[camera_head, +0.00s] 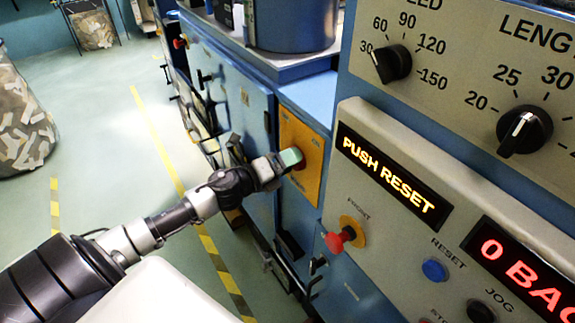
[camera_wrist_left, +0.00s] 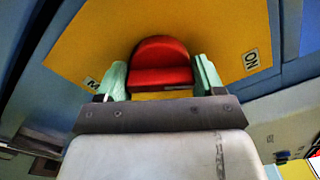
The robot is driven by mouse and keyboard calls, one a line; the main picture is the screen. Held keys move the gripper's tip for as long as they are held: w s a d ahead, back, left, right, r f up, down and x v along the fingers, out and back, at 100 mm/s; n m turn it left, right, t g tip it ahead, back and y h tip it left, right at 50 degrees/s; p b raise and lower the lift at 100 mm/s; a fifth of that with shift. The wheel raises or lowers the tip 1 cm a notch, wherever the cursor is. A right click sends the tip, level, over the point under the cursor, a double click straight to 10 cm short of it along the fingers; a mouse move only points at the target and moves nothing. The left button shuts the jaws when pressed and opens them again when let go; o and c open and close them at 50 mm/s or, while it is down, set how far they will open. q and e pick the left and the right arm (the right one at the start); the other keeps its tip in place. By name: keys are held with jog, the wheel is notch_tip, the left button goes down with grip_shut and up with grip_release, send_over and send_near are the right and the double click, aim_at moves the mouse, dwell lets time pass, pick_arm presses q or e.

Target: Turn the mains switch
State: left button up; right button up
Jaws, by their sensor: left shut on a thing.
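The mains switch is a red rotary knob (camera_wrist_left: 162,62) on a yellow plate (camera_wrist_left: 90,45) in the left wrist view. An "ON" label shows at the right of the plate, and a partly hidden label starting with "M" at the left. My left gripper (camera_wrist_left: 160,78) has its green fingers on both sides of the knob and is shut on it. In the head view, my left gripper (camera_head: 290,158) reaches the yellow plate (camera_head: 310,190) on the blue cabinet, and the red knob (camera_head: 301,164) shows just behind its fingertips. My right gripper is not in view.
A control panel (camera_head: 440,140) stands close on the right, with dials, a lit "PUSH RESET" display (camera_head: 390,175), a blue reset button (camera_head: 434,270) and a red front button (camera_head: 338,240). A bin of scraps (camera_head: 20,125) stands at the left. The green floor between is open.

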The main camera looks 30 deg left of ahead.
pick_arm(q)
jog(key=shift+f+m+b, duration=0.1)
jog(key=shift+m+b, duration=0.35)
jog(key=shift+m, duration=1.05)
jog(key=o, duration=0.9)
jog(key=shift+o, duration=0.2)
jog(key=shift+s, duration=0.1)
jog(key=b+v, duration=0.3)
jog(key=v, duration=0.7)
jog(key=shift+s, duration=0.35)
jog(key=shift+a, duration=0.15)
